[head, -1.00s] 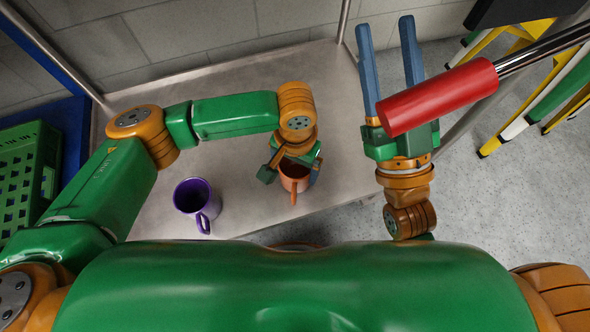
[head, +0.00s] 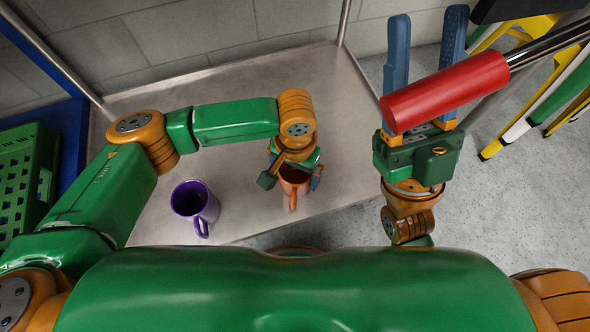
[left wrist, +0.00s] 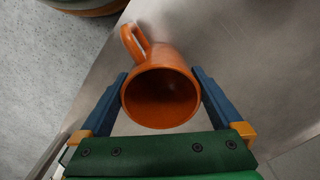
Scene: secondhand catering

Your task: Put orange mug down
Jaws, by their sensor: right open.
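The orange mug (head: 292,186) is upright near the front of the metal table (head: 240,95). My left gripper (head: 292,181) is shut on it, with a finger on each side. In the left wrist view the mug (left wrist: 160,98) shows its open, empty-looking mouth between the blue fingers, its handle pointing away from the gripper. I cannot tell whether its base touches the table. My right gripper (head: 426,20) is open and empty, beyond the table's right edge. A red grip hides part of its fingers.
A purple mug (head: 195,203) stands on the table left of the orange mug. A red grip on a metal bar (head: 447,91) crosses my right gripper. A green crate (head: 28,180) is at far left. The table's back half is clear.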

